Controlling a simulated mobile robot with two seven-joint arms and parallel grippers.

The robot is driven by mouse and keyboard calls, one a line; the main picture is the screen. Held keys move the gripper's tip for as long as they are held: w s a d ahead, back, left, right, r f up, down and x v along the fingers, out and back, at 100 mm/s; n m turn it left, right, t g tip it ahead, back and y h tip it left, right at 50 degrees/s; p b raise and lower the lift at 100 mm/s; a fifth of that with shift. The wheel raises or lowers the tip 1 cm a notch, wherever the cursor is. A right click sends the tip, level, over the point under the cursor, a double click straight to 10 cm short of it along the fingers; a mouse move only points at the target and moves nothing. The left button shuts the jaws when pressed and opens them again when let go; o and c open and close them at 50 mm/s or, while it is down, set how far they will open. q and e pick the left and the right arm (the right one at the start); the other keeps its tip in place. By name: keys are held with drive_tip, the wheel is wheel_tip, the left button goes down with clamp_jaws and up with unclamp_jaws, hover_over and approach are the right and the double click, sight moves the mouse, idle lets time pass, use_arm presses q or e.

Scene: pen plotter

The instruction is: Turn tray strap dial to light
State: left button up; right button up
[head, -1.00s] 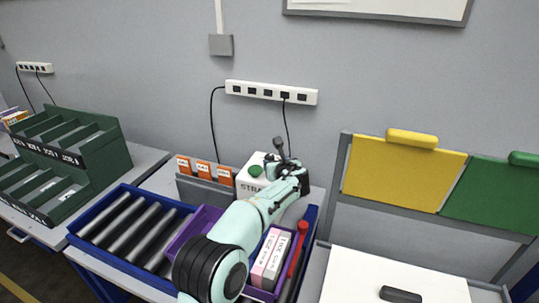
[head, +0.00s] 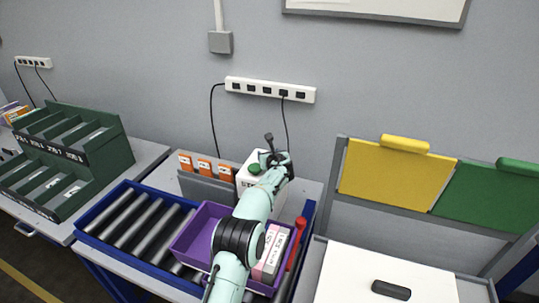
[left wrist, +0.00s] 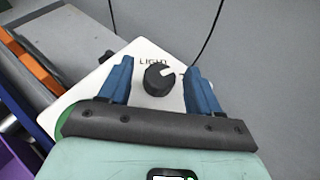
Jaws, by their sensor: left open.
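The strap machine is a white box (head: 244,180) with a green button (head: 254,168), standing at the back of the bench near the wall. My left gripper (head: 273,156) is at its right side and partly hides it. In the left wrist view, the black round dial (left wrist: 156,82) sits on the white face, with a white mark pointing to the upper right. A label starting "LIG" shows above the dial, partly hidden by it. The two blue fingers are open, one on each side of the dial, with visible gaps. My right gripper is not in view.
A purple tote (head: 198,228) with pink-and-white boxes (head: 271,250) stands on the roller conveyor below my left arm. Orange-labelled files (head: 204,167) stand left of the machine. A power strip (head: 270,90) with hanging cables is on the wall behind.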

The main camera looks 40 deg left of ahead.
use_arm(q)
drive_tip(key=c, duration=1)
drive_tip(key=n+g+y+p, duration=0.1)
drive_tip(key=n+g+p, duration=0.1)
drive_tip(key=shift+w+d+r+y+p, duration=0.15)
drive_tip(key=shift+w+r+y+p, duration=0.15)
drive_tip(key=shift+w+y, duration=0.1)
drive_tip(key=shift+c, duration=0.2)
drive_tip(key=shift+f+n+g, duration=0.1)
drive_tip(key=shift+n+g, duration=0.4)
drive_tip(key=shift+n, duration=0.1)
drive_tip(key=shift+g+y, duration=0.3)
drive_tip(key=shift+s+f+n, duration=0.1)
drive_tip(key=shift+f+n, duration=0.05)
drive_tip(key=shift+n, duration=0.25)
drive_tip(key=shift+g, duration=0.3)
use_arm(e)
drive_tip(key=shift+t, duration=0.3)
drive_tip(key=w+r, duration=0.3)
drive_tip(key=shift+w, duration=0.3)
use_arm(q)
drive_tip(key=shift+f, duration=0.15)
drive_tip(key=o, duration=1)
drive_tip(key=shift+o, duration=0.2)
drive_tip(key=shift+d, duration=0.15)
